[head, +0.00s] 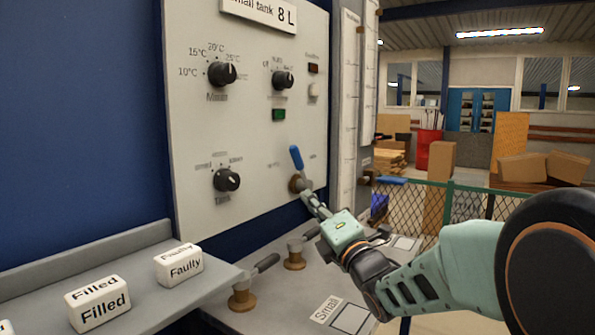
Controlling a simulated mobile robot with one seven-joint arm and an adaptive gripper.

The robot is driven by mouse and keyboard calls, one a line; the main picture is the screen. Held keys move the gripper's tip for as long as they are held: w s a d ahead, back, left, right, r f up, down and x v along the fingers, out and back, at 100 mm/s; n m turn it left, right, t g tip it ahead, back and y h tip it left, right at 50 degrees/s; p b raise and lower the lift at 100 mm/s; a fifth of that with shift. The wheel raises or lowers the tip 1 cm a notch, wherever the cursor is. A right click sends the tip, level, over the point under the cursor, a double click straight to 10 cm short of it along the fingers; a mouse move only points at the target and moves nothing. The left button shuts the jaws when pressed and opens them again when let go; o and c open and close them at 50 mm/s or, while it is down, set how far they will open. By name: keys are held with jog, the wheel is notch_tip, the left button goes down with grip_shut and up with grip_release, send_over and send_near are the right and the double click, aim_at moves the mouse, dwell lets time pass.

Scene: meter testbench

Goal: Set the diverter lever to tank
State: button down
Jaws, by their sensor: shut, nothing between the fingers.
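The diverter lever appears to be the blue-handled lever (296,158) on a brass pivot, low on the right of the grey panel. Its handle points up and leans slightly left. Small labels stand on either side of it, too small to read. My gripper (308,196) is shut and empty. Its tips are at the lower right of the brass pivot, below the blue handle. I cannot tell whether they touch the pivot.
The panel (257,172) also has black knobs, including the tank knob (227,180). Two dark-handled brass valves (294,257) (242,296) stand on the bench below. White blocks marked Filled (98,303) and Faulty (179,265) sit on the left ledge. A mesh fence (470,203) stands behind my arm.

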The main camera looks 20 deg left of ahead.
aim_at(299, 166)
jog(key=shift+w+d+r+x, duration=0.25)
jog(key=shift+d+x, duration=0.1)
jog(key=shift+x, duration=1.75)
jog(key=shift+w+d+r+x, duration=0.15)
jog(key=shift+w+d+x, duration=0.2)
jog(key=shift+x, duration=1.75)
jog(key=shift+w+d+r+x, duration=0.2)
jog(key=shift+d+x, duration=0.2)
jog(key=shift+x, duration=1.7)
jog(key=shift+r, duration=0.1)
jog(key=shift+w+d+r+m+h+p, duration=0.1)
jog(key=shift+w+r+m+h+p, duration=0.05)
jog(key=shift+m+h+p, duration=0.2)
